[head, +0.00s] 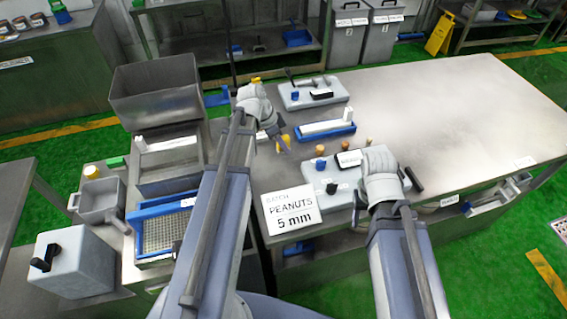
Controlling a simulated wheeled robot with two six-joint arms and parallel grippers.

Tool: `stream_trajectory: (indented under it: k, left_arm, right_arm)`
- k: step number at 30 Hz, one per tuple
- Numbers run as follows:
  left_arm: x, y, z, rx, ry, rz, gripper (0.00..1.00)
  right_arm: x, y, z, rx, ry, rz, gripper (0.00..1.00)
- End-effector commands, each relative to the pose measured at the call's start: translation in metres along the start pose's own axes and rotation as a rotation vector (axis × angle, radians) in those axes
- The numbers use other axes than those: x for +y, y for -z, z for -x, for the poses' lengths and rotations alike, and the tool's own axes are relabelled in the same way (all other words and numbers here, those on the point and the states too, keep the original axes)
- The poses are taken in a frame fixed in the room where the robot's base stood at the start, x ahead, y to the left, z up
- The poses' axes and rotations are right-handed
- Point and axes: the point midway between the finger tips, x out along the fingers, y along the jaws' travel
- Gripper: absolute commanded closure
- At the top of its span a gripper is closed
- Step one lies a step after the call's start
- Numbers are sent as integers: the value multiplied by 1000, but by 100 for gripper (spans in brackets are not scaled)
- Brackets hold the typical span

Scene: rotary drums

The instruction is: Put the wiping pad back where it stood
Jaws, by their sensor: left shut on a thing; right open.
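My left gripper (281,141) reaches over the left part of the steel table (440,95). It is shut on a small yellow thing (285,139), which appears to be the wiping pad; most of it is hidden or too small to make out. A blue tray (327,134) with a white block in it is just right of this gripper. My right gripper (384,192) is above the right end of the near pale panel with knobs (318,180). It is open, with its fingertips largely hidden by its own wrist.
A "PEANUTS 5 mm" sign (291,213) stands at the table's near left corner. A second pale panel (314,93) lies farther back. Left are a grey hopper (157,92) and a blue-framed sieve (165,232). The table's right part is clear.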

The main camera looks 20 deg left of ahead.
Motion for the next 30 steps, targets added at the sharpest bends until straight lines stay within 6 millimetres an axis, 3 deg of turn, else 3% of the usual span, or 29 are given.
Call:
stream_trajectory:
  k: [1,6,14,24,30]
  left_arm:
    - [0,-6,-16,0,0,0,100]
    - [0,-14,-34,0,0,0,100]
    - [0,-15,-36,0,0,0,100]
    - [0,-29,-69,0,0,0,100]
    - [0,-28,-67,0,0,0,100]
  right_arm:
    - [-2,1,-17,0,0,0,50]
    - [-4,2,-36,0,0,0,50]
    - [-4,2,-39,0,0,0,50]
    - [-7,4,-74,0,0,0,50]
    - [-7,4,-72,0,0,0,50]
